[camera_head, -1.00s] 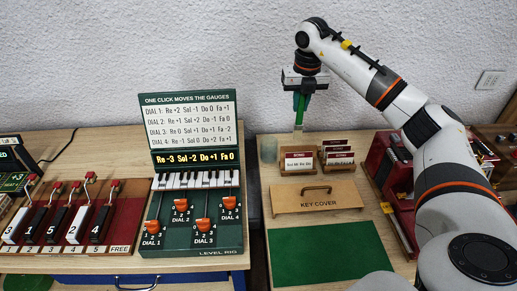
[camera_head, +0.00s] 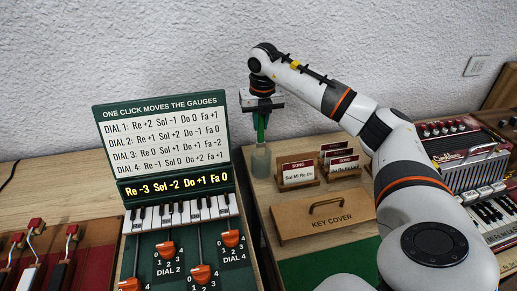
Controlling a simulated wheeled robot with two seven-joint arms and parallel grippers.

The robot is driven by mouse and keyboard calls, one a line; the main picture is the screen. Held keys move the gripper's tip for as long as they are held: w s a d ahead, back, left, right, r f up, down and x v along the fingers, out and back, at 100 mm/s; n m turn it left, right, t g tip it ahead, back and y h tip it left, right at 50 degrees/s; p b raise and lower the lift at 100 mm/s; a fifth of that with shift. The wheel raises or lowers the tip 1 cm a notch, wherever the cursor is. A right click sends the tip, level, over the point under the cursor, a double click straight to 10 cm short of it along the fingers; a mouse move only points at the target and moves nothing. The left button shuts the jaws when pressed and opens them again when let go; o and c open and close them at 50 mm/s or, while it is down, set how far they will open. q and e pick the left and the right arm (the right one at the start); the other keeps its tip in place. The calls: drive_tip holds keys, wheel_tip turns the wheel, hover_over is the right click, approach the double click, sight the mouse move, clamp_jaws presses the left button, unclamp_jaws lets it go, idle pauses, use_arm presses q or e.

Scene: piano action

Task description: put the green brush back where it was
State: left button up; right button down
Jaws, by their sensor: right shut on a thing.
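My right gripper (camera_head: 262,106) is shut on the green brush (camera_head: 262,124) near the wall. The brush hangs nearly upright from the jaws. A small clear jar (camera_head: 260,162) stands on the table straight below it. The brush's lower end overlaps the jar's top in the picture. I cannot tell how far inside the jar it reaches. My left gripper is not in view.
Several song cards in wooden holders (camera_head: 298,186) stand just right of the jar. The key cover (camera_head: 325,218) lies in front of them. The green gauge board (camera_head: 165,125) stands to the left. An accordion (camera_head: 468,160) is at the far right.

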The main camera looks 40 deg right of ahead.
sight(261, 141)
wheel_tip(261, 141, down, 2)
drive_tip(key=shift+s+f, duration=0.15)
drive_tip(key=shift+f, duration=2.2)
drive_tip(key=shift+f, duration=0.2)
drive_tip(key=c, duration=1.3)
unclamp_jaws()
drive_tip(key=shift+c, duration=0.2)
drive_tip(key=shift+r, duration=0.1)
wheel_tip(261, 141, up, 12)
drive_tip(key=s, duration=0.1)
drive_tip(key=shift+s+a, duration=0.25)
drive_tip(key=shift+a, duration=0.2)
drive_tip(key=shift+r, duration=0.15)
